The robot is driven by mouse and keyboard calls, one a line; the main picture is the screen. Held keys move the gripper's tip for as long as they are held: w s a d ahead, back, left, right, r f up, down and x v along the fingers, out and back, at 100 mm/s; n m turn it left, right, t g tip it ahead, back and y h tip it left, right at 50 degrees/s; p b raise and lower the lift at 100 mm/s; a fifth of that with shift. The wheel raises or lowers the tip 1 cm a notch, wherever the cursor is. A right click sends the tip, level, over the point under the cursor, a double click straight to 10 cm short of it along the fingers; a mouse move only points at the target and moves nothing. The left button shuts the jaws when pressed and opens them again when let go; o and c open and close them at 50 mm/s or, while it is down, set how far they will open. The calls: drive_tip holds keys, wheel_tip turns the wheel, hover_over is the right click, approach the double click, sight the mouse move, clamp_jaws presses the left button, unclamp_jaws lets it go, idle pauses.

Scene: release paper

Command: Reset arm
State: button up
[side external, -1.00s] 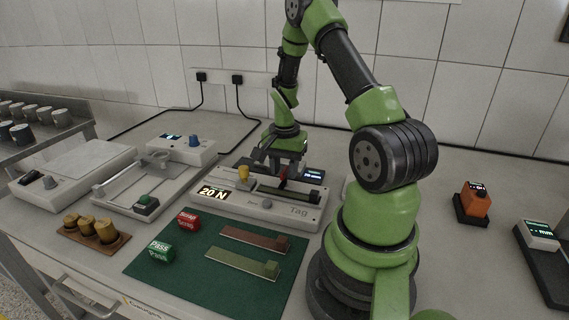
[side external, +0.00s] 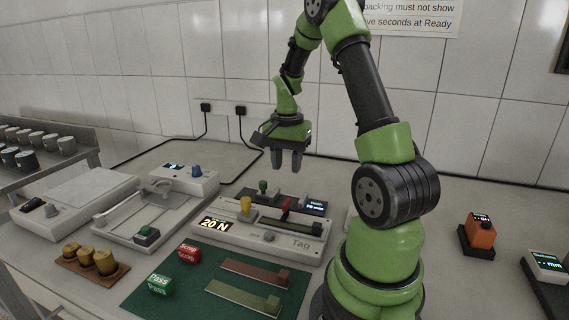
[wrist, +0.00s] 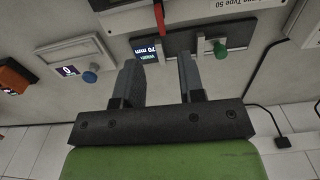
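My gripper (side external: 287,160) hangs above the back edge of the white tester (side external: 265,228), fingers pointing down. Its two fingers stand apart with nothing between them, and it touches nothing. The wrist view shows the open fingers (wrist: 160,78) too. The tester bears a "20 N" display (side external: 215,224), a yellow knob (side external: 246,204), a red lever (side external: 286,207), and a green knob (side external: 263,187) at its back. The red lever (wrist: 159,18) and green knob (wrist: 220,48) also show in the wrist view, beyond the fingertips.
A green mat (side external: 209,305) in front holds two strips, a red Scrap block (side external: 187,255) and a green Pass block (side external: 160,284). Brass weights (side external: 105,262) stand at the left. An orange device (side external: 481,234) stands at the right. The air around my gripper is clear.

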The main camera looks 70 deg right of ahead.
drive_tip(key=w+a+r+n+t, duration=0.25)
drive_tip(key=a+r+n, duration=0.35)
drive_tip(key=a+r, duration=0.5)
drive_tip(key=s+a+r+n+t+y, duration=0.1)
drive_tip(key=s+a+r+n+t, duration=0.1)
drive_tip(key=s+a+n, duration=0.2)
drive_tip(key=s+a+r+n+t+y, duration=0.1)
drive_tip(key=s+a+n, duration=0.3)
drive_tip(key=a, duration=0.6)
drive_tip(key=shift+s+r+t, duration=0.6)
drive_tip(key=shift+r+t, duration=0.15)
drive_tip(key=shift+t, duration=0.1)
